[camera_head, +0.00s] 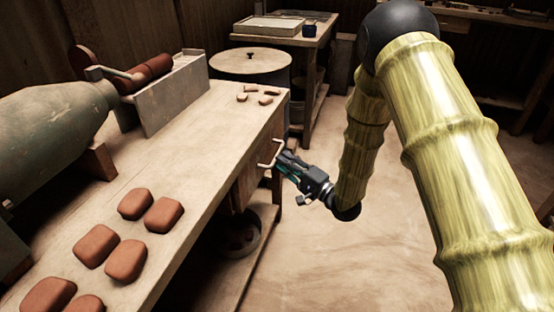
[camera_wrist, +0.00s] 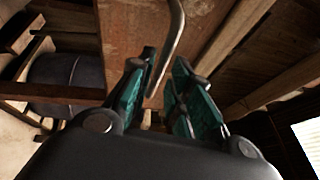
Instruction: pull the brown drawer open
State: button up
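The brown drawer (camera_head: 246,184) is under the workbench's right end, and I see no clear gap around its front. Its pale bar handle (camera_head: 270,153) sticks out towards my gripper (camera_head: 281,161). In the wrist view the brown drawer front (camera_wrist: 135,35) fills the upper middle. The curved metal handle (camera_wrist: 174,35) comes down from the top edge to between the two green-padded fingers of my gripper (camera_wrist: 167,60). The fingers are apart, with space visible around the handle. Whether either finger touches it, I cannot tell.
The workbench (camera_head: 195,135) carries several reddish clay blocks (camera_head: 97,246) and small pieces (camera_head: 265,100). A round lidded drum (camera_head: 250,65) stands behind it. A dark bowl (camera_head: 238,236) sits on the lower shelf. The floor (camera_head: 330,255) right of the bench is clear.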

aim_at(277, 154)
jog(key=shift+b+x, duration=0.35)
jog(key=shift+x, duration=1.6)
grip_shut()
